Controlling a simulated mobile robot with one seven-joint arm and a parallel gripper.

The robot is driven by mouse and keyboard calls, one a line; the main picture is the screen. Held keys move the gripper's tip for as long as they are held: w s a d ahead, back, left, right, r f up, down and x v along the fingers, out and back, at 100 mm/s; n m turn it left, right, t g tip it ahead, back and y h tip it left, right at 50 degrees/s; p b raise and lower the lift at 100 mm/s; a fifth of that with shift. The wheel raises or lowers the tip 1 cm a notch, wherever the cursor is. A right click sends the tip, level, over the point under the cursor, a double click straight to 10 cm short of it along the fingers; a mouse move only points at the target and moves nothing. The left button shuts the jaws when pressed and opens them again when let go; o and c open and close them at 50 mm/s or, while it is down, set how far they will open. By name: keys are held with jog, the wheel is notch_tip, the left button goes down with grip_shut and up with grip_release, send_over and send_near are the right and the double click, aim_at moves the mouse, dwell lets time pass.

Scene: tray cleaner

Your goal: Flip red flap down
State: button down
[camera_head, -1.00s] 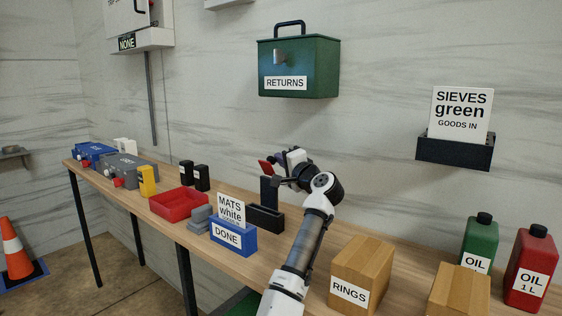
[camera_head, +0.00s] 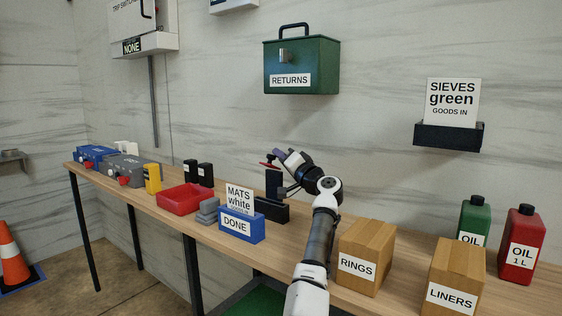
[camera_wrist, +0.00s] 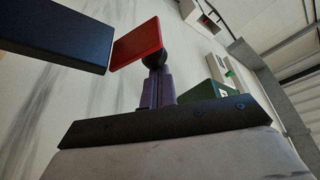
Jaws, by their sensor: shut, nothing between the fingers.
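The red flap (camera_head: 269,164) is a small flat plate at the top of a dark upright post (camera_head: 273,184) on the bench. In the head view it shows as a thin, nearly level strip. In the wrist view the red flap (camera_wrist: 139,45) lies beside the end of a dark block (camera_wrist: 50,35), probably the post. My gripper (camera_head: 278,155) is shut and empty, just above the flap. In the wrist view the dark rounded tip of my gripper (camera_wrist: 156,60) overlaps the flap's edge; I cannot tell whether they touch.
A low black holder (camera_head: 271,209) stands by the post, with a blue DONE bin (camera_head: 241,227) and red tray (camera_head: 180,203) to the left. RINGS (camera_head: 365,262) and LINERS (camera_head: 455,280) boxes stand right of my arm. A green RETURNS box (camera_head: 315,62) hangs behind.

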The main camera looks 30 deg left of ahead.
jog(key=r+p, duration=0.2)
jog(key=r, duration=0.4)
jog(key=r+p, duration=0.2)
jog(key=r, duration=0.4)
jog(key=s+r+p, duration=0.1)
jog(key=r+p, duration=0.1)
jog(key=r, duration=0.4)
jog(key=shift+r, duration=0.1)
jog(key=shift+a+r+p, duration=0.1)
jog(key=shift+r+p, duration=0.8)
jog(key=shift+r, duration=0.1)
jog(key=shift+f, duration=0.1)
